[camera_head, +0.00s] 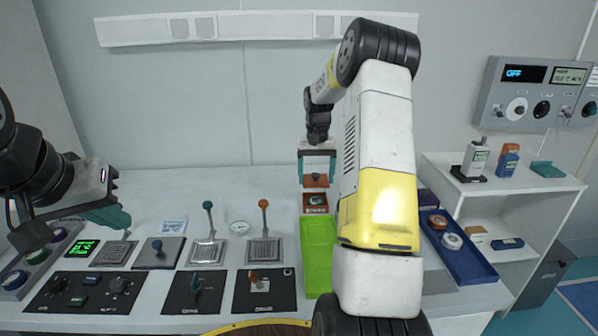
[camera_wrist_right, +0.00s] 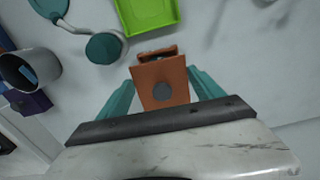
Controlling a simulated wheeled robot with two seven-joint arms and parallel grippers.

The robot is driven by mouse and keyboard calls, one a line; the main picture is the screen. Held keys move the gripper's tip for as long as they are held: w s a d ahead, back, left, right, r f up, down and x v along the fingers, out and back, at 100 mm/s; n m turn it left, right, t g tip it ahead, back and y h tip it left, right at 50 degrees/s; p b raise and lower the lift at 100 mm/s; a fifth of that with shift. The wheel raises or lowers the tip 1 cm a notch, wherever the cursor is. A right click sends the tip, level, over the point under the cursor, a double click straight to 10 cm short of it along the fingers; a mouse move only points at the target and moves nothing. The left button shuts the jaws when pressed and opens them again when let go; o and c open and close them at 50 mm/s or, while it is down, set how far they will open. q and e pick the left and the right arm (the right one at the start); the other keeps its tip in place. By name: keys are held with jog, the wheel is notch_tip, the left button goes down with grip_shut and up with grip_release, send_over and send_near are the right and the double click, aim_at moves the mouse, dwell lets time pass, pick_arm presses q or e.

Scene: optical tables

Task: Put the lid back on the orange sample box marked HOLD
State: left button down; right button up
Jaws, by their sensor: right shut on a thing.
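The orange sample box (camera_head: 315,209) stands at the back of the table, just behind the green tray. Its top is open, with a dark and bluish thing inside, and its marking is too small to read. My right gripper (camera_head: 317,165) is shut on the orange lid (camera_head: 316,182) and holds it behind and above the box. In the right wrist view, the lid (camera_wrist_right: 157,76) with its grey knob lies between the teal fingers (camera_wrist_right: 162,92), and part of the box (camera_wrist_right: 158,52) shows beyond its edge. My left gripper (camera_head: 108,216) is empty above the left of the table; its opening is unclear.
The lime green tray (camera_head: 318,262) lies in front of the box. Levers with teal and orange knobs (camera_head: 264,204) stand left of it. A blue tray (camera_head: 462,262) with round items lies right. My right arm hides part of the table.

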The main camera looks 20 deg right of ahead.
aim_at(315, 203)
jog(key=shift+f, duration=3.2)
jog(key=shift+f, duration=0.15)
jog(key=o, duration=1.4)
jog(key=shift+r, duration=3.5)
grip_shut()
